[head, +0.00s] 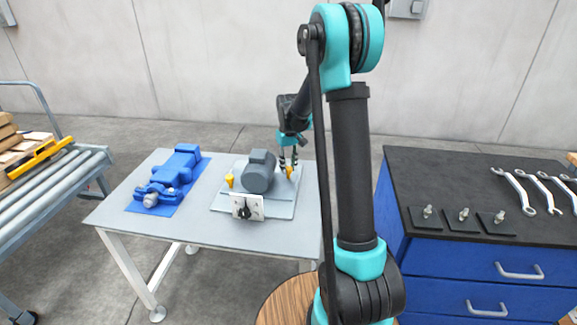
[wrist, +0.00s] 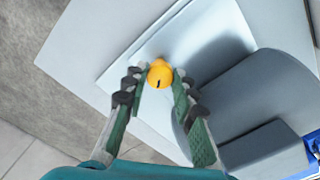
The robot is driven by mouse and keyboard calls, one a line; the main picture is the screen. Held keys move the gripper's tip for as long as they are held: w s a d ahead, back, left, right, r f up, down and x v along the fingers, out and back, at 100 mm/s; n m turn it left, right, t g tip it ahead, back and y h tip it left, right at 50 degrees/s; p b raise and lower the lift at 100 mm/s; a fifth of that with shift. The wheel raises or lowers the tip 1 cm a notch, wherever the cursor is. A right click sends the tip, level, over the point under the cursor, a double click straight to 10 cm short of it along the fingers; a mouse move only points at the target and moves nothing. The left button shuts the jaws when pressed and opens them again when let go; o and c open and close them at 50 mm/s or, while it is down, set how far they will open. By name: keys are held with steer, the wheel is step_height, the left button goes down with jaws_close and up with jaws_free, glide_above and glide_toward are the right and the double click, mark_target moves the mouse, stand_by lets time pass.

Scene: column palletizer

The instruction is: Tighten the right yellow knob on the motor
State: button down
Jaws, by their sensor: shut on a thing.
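The grey motor (head: 259,172) sits on a pale plate on the table, with a yellow knob on each side. The right yellow knob (head: 290,173) is just under my gripper (head: 288,161), which points down at it. In the wrist view my gripper (wrist: 156,83) has its two fingers on either side of the round yellow knob (wrist: 159,76), shut on it. A dark mark shows on the knob's top. The left yellow knob (head: 229,180) stands free at the motor's other side. The motor (wrist: 252,100) also shows close to the right finger in the wrist view.
A blue vise (head: 170,180) lies on a blue mat to the left. A white panel with dark parts (head: 247,207) stands in front of the motor. A dark-topped blue cabinet (head: 450,180) with wrenches (head: 514,190) is at the right. A roller conveyor (head: 45,190) is at the left.

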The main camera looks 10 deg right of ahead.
mark_target(289, 168)
steer(key=m, duration=0.6)
steer(key=shift+m, duration=0.4)
stand_by(0.4)
steer(key=c, duration=1.2)
jaws_free()
steer(key=shift+r, duration=0.1)
step_height(289, 168, up, 12)
